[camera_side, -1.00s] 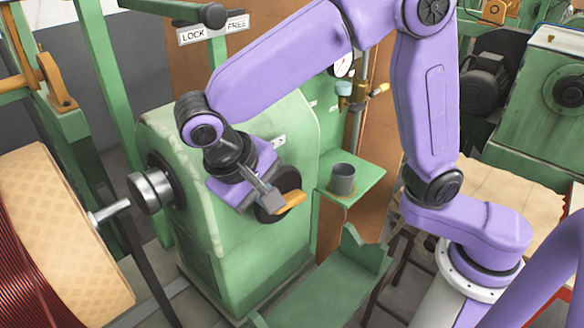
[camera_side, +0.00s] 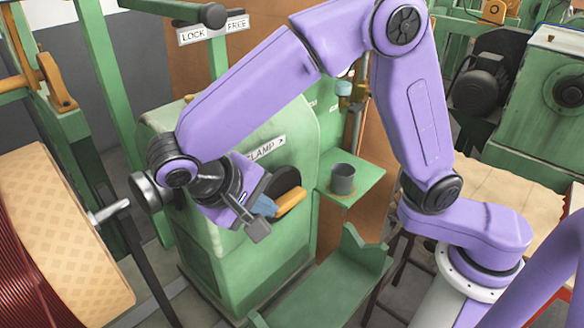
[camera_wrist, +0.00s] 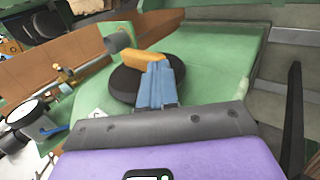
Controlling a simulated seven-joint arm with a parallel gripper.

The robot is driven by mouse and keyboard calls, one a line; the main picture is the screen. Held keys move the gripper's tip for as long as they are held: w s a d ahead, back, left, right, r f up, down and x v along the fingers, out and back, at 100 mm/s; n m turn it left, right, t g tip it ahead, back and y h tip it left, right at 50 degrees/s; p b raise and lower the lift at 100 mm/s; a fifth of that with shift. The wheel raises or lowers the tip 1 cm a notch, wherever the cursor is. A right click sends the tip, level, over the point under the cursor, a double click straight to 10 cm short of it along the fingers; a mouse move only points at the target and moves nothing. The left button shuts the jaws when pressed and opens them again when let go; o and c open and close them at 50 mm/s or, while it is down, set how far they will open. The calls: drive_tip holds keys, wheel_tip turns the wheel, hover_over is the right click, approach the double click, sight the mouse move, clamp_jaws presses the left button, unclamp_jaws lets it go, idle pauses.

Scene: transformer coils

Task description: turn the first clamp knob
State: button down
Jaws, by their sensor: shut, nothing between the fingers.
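The clamp knob is a black disc (camera_side: 287,180) with an orange handle bar (camera_side: 292,202), on the face of the green machine housing, near a "CLAMP" label (camera_side: 266,149). In the wrist view the black disc (camera_wrist: 122,84) and orange bar (camera_wrist: 144,58) are just ahead of my fingers. My gripper (camera_side: 271,205) is shut and empty, its blue fingers together. In the wrist view its fingertips (camera_wrist: 158,68) overlap the disc and end close to the bar. I cannot tell whether they touch. My fingers hide part of the disc.
A grey cup (camera_side: 342,179) stands on a green shelf (camera_side: 365,181) right of the knob. A large copper coil (camera_side: 60,235) is at the left, with a metal shaft (camera_side: 108,212) beside it. A green cradle (camera_side: 335,280) lies below. A "LOCK FREE" sign (camera_side: 213,29) is above.

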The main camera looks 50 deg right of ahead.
drive_tip(key=shift+f+h, duration=0.2)
drive_tip(key=shift+h, duration=0.1)
drive_tip(key=shift+a+f, duration=0.3)
drive_tip(key=shift+f, duration=0.45)
drive_tip(key=shift+f+h, duration=0.8)
drive_tip(key=shift+f, duration=1)
idle(0.8)
